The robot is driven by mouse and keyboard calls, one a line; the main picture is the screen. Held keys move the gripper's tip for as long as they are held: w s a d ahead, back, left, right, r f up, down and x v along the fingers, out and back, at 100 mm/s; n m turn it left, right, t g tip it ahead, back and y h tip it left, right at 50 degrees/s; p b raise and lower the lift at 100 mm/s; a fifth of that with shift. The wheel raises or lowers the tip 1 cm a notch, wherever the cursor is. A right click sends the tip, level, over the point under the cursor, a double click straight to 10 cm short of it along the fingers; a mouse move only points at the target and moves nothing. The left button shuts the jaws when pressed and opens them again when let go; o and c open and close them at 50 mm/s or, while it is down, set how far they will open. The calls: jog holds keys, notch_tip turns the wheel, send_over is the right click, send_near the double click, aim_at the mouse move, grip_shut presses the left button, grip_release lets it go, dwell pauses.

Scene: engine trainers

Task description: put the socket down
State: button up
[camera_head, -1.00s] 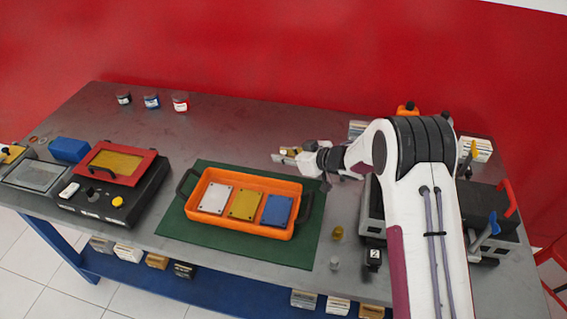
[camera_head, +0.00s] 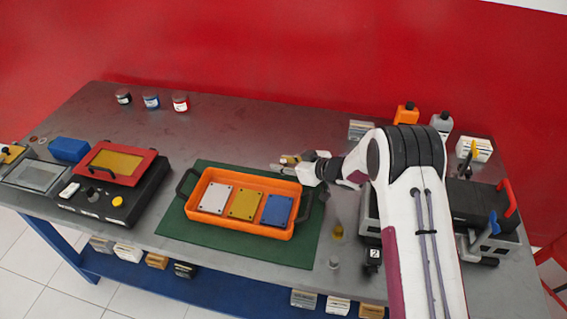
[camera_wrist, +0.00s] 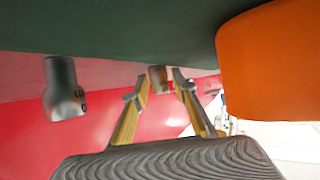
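My gripper (camera_head: 279,163) points left just above the table, behind the far right corner of the orange tray. In the wrist view, which is upside down, its two tan fingers (camera_wrist: 160,80) stand apart with a gap between the tips. Nothing is clearly held in it. A dark grey socket (camera_wrist: 64,90) with pale marks stands upright on the table, to the left of the fingers in that view and apart from them. I cannot make it out surely in the head view.
The orange tray (camera_head: 207,232) holds three plates on a green mat (camera_head: 178,232); its wall (camera_wrist: 270,60) is close by the fingers. A brass cylinder (camera_head: 337,232) and a grey one (camera_head: 334,263) stand right of the mat. Jars (camera_head: 181,102) stand far back left.

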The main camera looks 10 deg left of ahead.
dwell(0.4)
jog(key=shift+r, duration=0.15)
jog(key=shift+v, duration=3.8)
